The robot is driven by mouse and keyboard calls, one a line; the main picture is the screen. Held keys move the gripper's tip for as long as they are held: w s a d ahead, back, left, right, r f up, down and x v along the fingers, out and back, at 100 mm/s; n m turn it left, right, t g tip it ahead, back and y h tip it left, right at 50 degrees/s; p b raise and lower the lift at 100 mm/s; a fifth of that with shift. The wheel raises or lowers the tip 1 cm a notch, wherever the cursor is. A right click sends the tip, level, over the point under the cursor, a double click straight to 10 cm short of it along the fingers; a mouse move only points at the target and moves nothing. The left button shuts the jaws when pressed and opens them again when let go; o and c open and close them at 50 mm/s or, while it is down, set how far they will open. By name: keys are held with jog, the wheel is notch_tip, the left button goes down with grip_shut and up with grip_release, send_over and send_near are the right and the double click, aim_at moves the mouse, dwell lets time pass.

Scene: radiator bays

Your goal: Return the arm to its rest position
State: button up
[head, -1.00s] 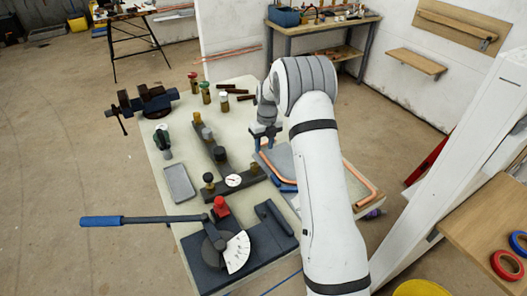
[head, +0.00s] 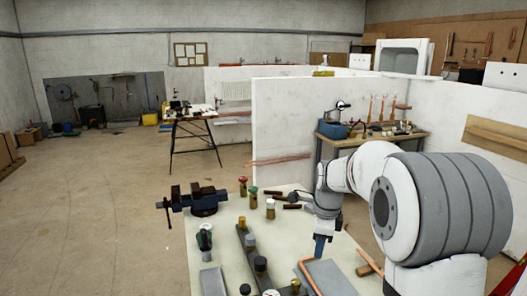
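My white and grey arm fills the right foreground of the head view, with its thick grey-banded joint nearest the camera. Its forearm bends down to my gripper (head: 320,246), which hangs with blue fingers pointing down over the right part of the pale workbench (head: 222,232). The fingers overlap from this side, so the gap between them does not show. I see nothing clearly held in it. A grey tray (head: 330,279) and a bent copper tube (head: 306,277) lie just below and in front of it.
A dark vise (head: 203,200) sits at the bench's far left corner. Several small bottles, including a red-capped one (head: 243,187), stand behind a dark manifold bar. A white partition (head: 285,135) and a rear tool bench (head: 372,137) stand beyond. The floor at left is open.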

jog(key=s+r+n+t, duration=0.2)
jog(key=s+r+n, duration=0.1)
jog(key=s+n, duration=1.7)
jog(key=shift+s+r+n+t, duration=0.15)
jog(key=shift+s+n+t, duration=0.2)
jog(key=shift+s, duration=3.05)
jog(key=shift+a, duration=0.1)
